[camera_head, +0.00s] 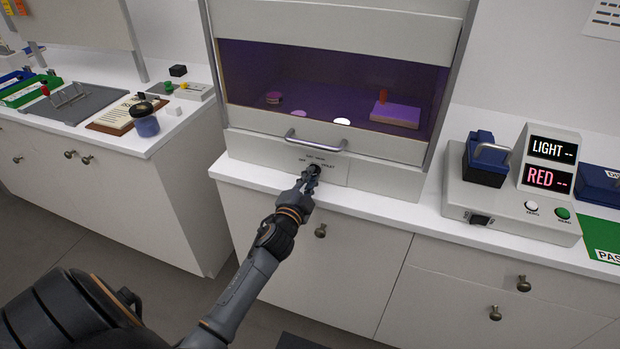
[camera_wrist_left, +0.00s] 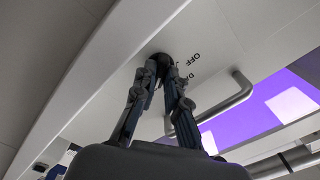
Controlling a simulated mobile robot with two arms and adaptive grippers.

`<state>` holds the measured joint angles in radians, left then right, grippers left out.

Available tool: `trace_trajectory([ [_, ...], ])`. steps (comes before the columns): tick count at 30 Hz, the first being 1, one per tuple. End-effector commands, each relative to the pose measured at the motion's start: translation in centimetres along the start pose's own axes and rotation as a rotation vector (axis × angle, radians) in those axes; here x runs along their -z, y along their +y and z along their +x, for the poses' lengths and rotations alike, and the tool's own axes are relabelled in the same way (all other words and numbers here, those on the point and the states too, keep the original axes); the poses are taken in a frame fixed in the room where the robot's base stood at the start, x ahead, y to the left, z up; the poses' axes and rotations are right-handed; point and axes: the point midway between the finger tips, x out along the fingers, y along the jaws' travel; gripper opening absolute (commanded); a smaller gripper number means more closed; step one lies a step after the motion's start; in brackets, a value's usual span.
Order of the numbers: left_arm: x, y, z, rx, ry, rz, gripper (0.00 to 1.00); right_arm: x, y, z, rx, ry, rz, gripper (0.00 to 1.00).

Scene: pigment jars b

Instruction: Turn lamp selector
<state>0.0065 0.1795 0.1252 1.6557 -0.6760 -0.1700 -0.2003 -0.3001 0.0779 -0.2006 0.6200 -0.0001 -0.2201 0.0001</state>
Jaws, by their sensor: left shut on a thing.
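The lamp selector (camera_head: 315,168) is a small dark knob on the pale front panel of a cabinet, with small lettering around it. My left gripper (camera_head: 311,176) is at the knob with its fingers shut on it. In the left wrist view the two fingers (camera_wrist_left: 163,66) reach up to the dark selector knob (camera_wrist_left: 162,58), with "OFF" printed beside it. The fingers hide part of the knob, so its pointing direction cannot be told. The cabinet's inside (camera_head: 300,75) glows purple. My right gripper is not in view.
A metal bar handle (camera_head: 316,146) sticks out just above the selector. A meter (camera_head: 548,165) reading "LIGHT --" and "RED --" stands on the right counter. A jar with a dark lid (camera_head: 145,122) stands on the left counter. Counter edge runs below the panel.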

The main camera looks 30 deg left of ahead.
Motion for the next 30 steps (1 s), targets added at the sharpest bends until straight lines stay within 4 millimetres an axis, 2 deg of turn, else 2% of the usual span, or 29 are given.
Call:
trace_trajectory([
  [9,0.1,-0.1,0.0,0.001,0.002,0.001,0.00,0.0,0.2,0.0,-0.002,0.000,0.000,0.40],
  [10,0.1,-0.1,0.0,0.001,0.002,0.001,0.16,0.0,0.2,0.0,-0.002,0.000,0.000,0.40],
  [13,0.1,0.0,0.0,0.001,0.002,0.000,0.35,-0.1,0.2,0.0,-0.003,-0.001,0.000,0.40],
  [23,0.0,0.0,-0.2,0.000,0.000,0.000,0.35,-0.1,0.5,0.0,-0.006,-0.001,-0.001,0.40],
  [26,0.0,0.1,-1.1,-0.002,0.000,-0.001,0.35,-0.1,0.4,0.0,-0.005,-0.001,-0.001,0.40],
  [30,0.0,0.1,-3.5,-0.002,0.000,-0.001,0.35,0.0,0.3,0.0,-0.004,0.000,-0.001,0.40],
])
